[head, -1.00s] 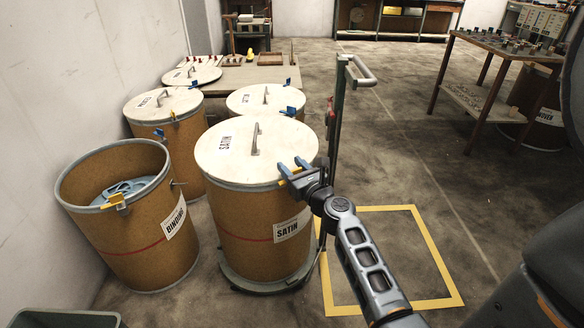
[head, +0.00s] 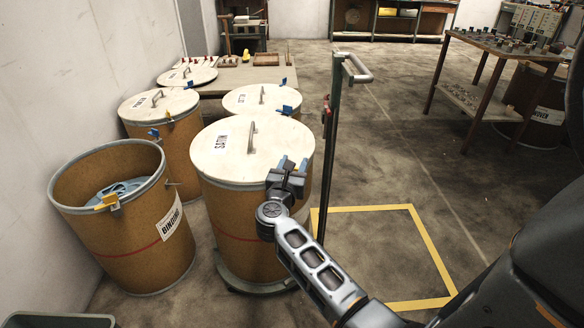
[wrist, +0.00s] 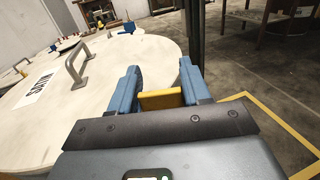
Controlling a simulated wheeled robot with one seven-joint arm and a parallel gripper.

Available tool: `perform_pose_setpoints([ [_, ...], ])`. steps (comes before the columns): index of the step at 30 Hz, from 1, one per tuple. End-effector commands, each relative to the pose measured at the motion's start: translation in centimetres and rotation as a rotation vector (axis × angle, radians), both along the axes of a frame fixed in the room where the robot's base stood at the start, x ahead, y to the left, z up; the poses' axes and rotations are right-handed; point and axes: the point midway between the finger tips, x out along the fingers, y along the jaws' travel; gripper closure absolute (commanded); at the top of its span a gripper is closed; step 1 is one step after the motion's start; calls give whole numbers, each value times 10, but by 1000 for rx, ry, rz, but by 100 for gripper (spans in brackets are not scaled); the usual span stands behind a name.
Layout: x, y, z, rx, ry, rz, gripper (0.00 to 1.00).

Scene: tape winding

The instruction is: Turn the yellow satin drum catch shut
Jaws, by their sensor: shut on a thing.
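The satin drum (head: 235,205) is brown with a pale lid (head: 235,150) marked SATIN. Its yellow catch (wrist: 160,99) shows in the wrist view at the lid's edge, between the two blue fingers. My gripper (head: 288,166) is at the right front of the lid's rim in the head view, and it is shut on the yellow catch; it also shows in the wrist view (wrist: 160,90). The gripper hides the catch in the head view, and my arm covers the drum's front label. I cannot tell how far the catch is turned.
An upright post with a handle (head: 350,68) stands close to the drum's right side. An open binding drum (head: 125,230) with its own yellow catch (head: 108,202) is at left. Other lidded drums stand behind. The floor inside the yellow square (head: 370,250) is clear.

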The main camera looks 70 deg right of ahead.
Motion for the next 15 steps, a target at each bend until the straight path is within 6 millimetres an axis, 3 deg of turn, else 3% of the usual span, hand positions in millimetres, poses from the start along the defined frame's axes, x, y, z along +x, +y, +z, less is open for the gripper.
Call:
perform_pose_setpoints([
  [15, -5, 1, -6, -1, -5, -471, 83],
])
